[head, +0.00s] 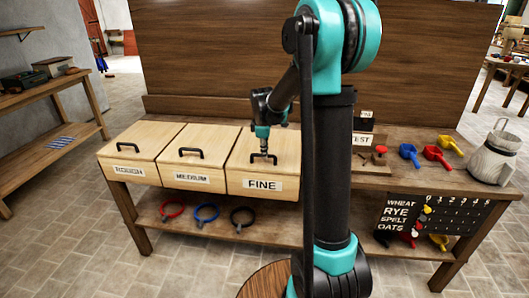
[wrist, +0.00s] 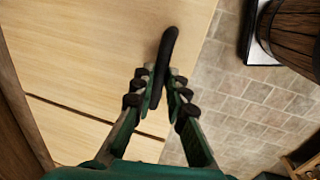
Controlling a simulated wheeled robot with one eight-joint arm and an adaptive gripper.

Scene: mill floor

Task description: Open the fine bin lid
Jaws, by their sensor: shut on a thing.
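The fine bin (head: 263,184) is a pale wooden box with a FINE label, third from the left on the bench. Its lid (head: 242,154) looks closed and has a dark bar handle (head: 257,157). My gripper (head: 264,150) reaches down from above onto this handle. In the wrist view my gripper (wrist: 162,88) is shut on the black handle (wrist: 168,50), with a finger on each side.
The rough bin (head: 130,172) and medium bin (head: 192,178) stand to the left, lids closed. Rings (head: 207,213) sit on the lower shelf. A tall wooden back panel (head: 210,50) rises behind.

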